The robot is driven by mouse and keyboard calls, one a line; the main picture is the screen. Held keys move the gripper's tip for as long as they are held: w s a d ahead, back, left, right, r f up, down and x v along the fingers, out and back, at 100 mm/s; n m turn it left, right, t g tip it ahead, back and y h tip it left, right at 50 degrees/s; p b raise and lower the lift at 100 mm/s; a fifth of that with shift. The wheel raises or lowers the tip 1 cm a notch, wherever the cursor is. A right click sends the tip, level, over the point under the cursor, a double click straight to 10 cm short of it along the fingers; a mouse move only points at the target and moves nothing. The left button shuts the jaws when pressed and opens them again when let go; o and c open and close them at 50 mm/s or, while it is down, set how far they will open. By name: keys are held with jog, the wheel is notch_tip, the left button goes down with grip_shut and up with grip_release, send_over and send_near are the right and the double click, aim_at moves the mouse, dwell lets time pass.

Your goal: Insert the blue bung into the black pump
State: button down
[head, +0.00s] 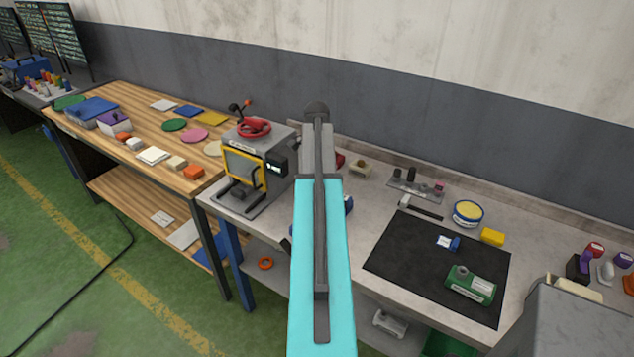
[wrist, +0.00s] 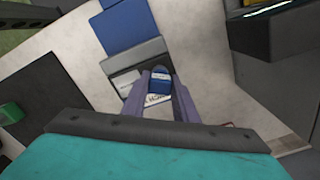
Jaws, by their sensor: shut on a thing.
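My gripper (wrist: 160,98) shows in the wrist view, its two purple-grey fingers shut on a small blue piece with a white label (wrist: 160,84), which looks like the blue bung. In the head view my teal arm hides the gripper and this piece. Another small blue-and-white piece (head: 449,243) lies on the black mat (head: 405,250). I cannot make out a black pump for certain. A grey block (wrist: 135,54) and a blue block (wrist: 125,25) lie just beyond the fingertips in the wrist view. I cannot tell whether the held piece touches the grey block.
A green box-shaped unit (head: 470,284) lies on the mat. A yellow-lidded tin (head: 467,213) and a yellow block (head: 492,236) stand behind it. A grey machine with a red handwheel (head: 252,128) stands left of my arm. A wooden bench (head: 130,155) holds flat coloured pieces.

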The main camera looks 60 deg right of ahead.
jog(key=shift+f, duration=0.25)
jog(key=c, duration=1.3)
grip_release()
jog(key=shift+c, duration=0.2)
jog(key=shift+r, duration=0.2)
notch_tip(320, 180, up, 14)
jog(key=b, duration=0.4)
jog(key=shift+f, duration=0.25)
